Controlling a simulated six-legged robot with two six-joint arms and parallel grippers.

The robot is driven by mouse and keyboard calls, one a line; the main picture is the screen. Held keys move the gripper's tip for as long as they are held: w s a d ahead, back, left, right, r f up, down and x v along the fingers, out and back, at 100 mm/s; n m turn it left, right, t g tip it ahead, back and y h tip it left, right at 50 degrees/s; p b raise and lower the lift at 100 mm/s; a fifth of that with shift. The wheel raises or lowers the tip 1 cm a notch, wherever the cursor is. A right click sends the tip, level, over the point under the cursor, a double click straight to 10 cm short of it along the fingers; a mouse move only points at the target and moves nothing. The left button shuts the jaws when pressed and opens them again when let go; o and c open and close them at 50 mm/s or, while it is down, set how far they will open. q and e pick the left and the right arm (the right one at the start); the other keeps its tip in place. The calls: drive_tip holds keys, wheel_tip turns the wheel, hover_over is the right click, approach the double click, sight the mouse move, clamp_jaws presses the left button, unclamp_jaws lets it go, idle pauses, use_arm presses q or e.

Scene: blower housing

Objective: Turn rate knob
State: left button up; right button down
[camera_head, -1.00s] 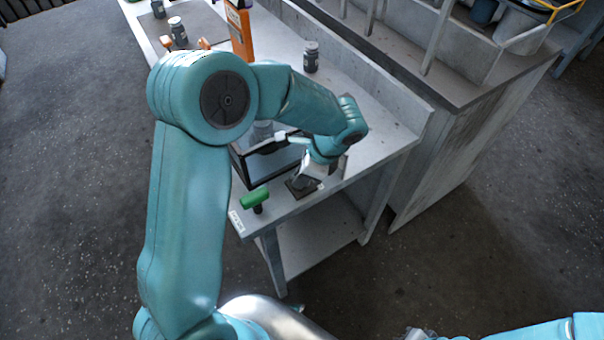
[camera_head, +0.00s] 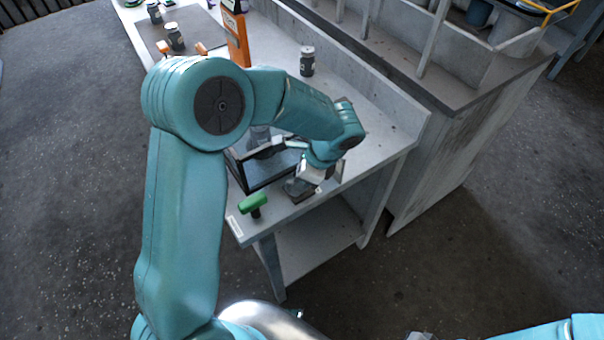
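My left gripper (camera_head: 313,178) points down over the front right part of the near table. It is at or just above a small dark block (camera_head: 299,189) on the tabletop. Its fingers are small and partly hidden by my wrist, so I cannot tell whether they are open or touching the block. I cannot make out a rate knob; it may be hidden by my gripper or arm. My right arm shows only at the bottom right edge. A small silvery part at the bottom edge may be its gripper.
A green-handled tool (camera_head: 253,204) lies near the table's front corner. A black-framed open box (camera_head: 256,179) stands behind, partly covered by my forearm. Dark jars (camera_head: 307,62) and an orange container (camera_head: 238,40) stand farther back. A grey counter (camera_head: 450,105) stands to the right.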

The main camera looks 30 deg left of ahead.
use_arm(q)
drive_tip(key=p+v, duration=0.1)
drive_tip(key=v, duration=1.5)
drive_tip(key=shift+r, duration=0.2)
drive_tip(key=shift+f, duration=0.1)
drive_tip(key=s+d+f+n+h, duration=0.2)
drive_tip(key=f, duration=0.6)
drive_tip(key=s+d+f+n+h, duration=0.1)
drive_tip(key=s+d+f+h, duration=0.15)
drive_tip(key=f, duration=0.45)
drive_tip(key=s+d+f+n+h, duration=0.1)
drive_tip(key=d+f+n, duration=0.15)
drive_tip(key=f, duration=0.55)
drive_tip(key=s+d+f+n+t+h, duration=0.1)
drive_tip(key=s+f+n+t+h, duration=0.1)
drive_tip(key=s+f+n, duration=0.8)
drive_tip(key=shift+s+d+f+h, duration=0.25)
drive_tip(key=shift+s+d+h, duration=0.15)
drive_tip(key=shift+s, duration=0.65)
